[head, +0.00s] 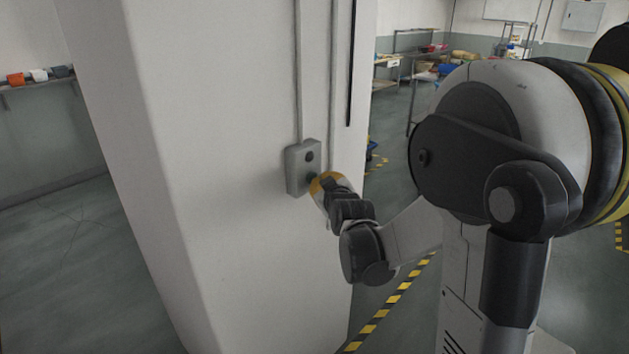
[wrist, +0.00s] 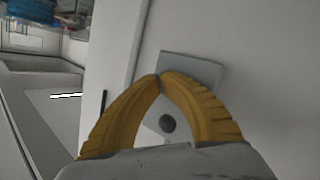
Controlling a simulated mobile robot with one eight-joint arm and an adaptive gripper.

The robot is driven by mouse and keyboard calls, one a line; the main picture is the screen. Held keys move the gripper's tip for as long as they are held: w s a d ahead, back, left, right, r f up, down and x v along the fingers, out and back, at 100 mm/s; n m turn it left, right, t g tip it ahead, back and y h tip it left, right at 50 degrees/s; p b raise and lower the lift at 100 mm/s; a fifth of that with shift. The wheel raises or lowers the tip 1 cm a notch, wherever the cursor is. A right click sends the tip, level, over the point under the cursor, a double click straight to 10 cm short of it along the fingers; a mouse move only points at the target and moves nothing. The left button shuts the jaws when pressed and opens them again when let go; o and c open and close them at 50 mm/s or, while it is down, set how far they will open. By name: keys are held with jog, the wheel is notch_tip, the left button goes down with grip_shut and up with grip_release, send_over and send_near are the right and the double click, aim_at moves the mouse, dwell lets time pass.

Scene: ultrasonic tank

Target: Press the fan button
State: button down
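A grey button box (head: 296,170) is fixed to the white pillar. It has a dark round button (head: 309,155) in its upper part. I cannot read any label that marks the fan button. My gripper (head: 315,179) has its tips at the lower part of the box, hiding what is there. In the wrist view the yellow fingers (wrist: 160,76) are shut, tips together, with nothing between the tips. The box (wrist: 193,68) shows behind them, and one dark round button (wrist: 167,123) shows through the gap between the curved fingers. I cannot tell whether the tips touch the box.
The white pillar (head: 220,130) carries thin vertical conduits (head: 298,70) above the box. A shelf with small pots (head: 38,75) is at the far left. Storage racks (head: 415,75) stand in the back right. Yellow-black floor tape (head: 385,312) runs beside the pillar.

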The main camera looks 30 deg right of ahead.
jog(key=shift+w+a, duration=0.1)
jog(key=shift+w, duration=0.2)
jog(key=shift+s, duration=0.3)
dwell(0.3)
jog(key=s+d, duration=0.2)
jog(key=s, duration=0.3)
jog(key=shift+s+d, duration=0.15)
jog(key=shift+s, duration=0.15)
jog(key=shift+b, duration=0.3)
